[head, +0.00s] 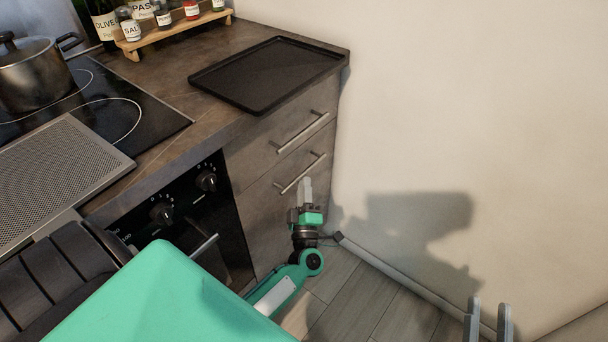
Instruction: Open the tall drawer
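The drawer cabinet stands at the counter's right end. Its upper drawer (281,128) has a bar handle (302,132), and the taller lower drawer (262,212) has its own bar handle (291,182). Both fronts look flush and closed. My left gripper (306,186) is at the right part of the lower handle, its pale fingers pointing up and overlapping it in the picture. I cannot tell whether they are around the handle or touching it. My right gripper (488,318) shows at the bottom right as two grey fingers standing apart, with nothing between them.
A black tray (268,74) lies on the counter above the drawers. An oven with knobs (162,214) is left of them; a pot (34,75) stands on the hob. A wall (440,120) rises close on the right. Wooden floor (350,295) shows below.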

